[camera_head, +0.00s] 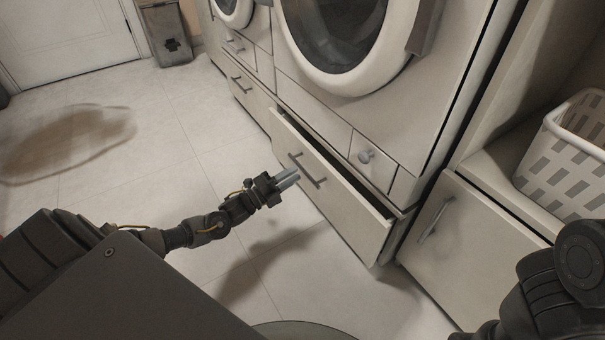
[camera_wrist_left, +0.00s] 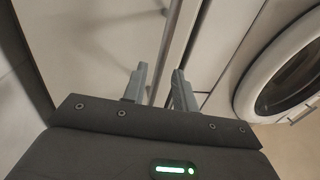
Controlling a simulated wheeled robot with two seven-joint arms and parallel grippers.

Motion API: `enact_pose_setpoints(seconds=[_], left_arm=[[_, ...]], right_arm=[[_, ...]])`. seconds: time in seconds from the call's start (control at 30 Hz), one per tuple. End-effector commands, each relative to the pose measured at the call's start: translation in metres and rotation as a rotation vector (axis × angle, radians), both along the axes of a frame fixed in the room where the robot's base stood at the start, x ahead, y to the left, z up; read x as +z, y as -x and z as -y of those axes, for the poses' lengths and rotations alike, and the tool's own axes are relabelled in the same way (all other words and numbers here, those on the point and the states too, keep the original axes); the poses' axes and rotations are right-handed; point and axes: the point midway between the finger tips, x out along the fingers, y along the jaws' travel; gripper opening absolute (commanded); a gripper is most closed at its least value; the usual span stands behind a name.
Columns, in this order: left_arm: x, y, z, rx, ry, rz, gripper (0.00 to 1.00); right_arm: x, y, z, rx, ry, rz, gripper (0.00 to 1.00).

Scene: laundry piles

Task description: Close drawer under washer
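The drawer (camera_head: 345,205) under the washer (camera_head: 440,75) stands pulled out, with a dark gap showing behind its pale front. A bar handle (camera_head: 307,171) is on that front. My left gripper (camera_head: 288,180) is just in front of the drawer front, beside the handle; I cannot tell whether it touches. A pale panel edge runs up past the fingertips there. My right arm shows at the lower right of the head view, but its gripper is out of view.
A second closed drawer (camera_head: 247,95) sits under the machine to the left. A closed cabinet door (camera_head: 440,245) with a handle is right of the open drawer. A white laundry basket (camera_head: 575,150) stands above it. A brown rug (camera_head: 65,140) lies on otherwise open tile floor.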

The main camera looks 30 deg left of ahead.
Motion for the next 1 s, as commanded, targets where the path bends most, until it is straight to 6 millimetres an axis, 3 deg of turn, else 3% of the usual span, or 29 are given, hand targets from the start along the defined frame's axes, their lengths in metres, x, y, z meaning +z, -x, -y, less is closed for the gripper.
enact_pose_setpoints(seconds=[0.03,0.3,0.67,0.87,1.0], left_arm=[[-0.002,-0.009,0.004,0.000,0.001,0.004,0.28],[0.006,-0.035,0.017,0.000,0.000,0.001,0.28],[0.009,-0.039,0.019,0.001,0.000,-0.001,0.28],[0.009,-0.039,0.019,0.001,0.000,-0.001,0.02],[0.008,-0.039,0.019,0.001,0.000,-0.001,0.00]], right_arm=[[-0.009,0.000,0.000,0.001,-0.002,-0.001,0.24],[-0.021,-0.001,0.002,0.001,-0.008,-0.002,0.24],[-0.021,-0.001,0.002,0.001,-0.009,-0.002,0.24],[-0.021,-0.001,0.002,0.000,-0.010,-0.003,0.24],[-0.021,-0.001,0.002,0.000,-0.010,-0.003,0.24]])
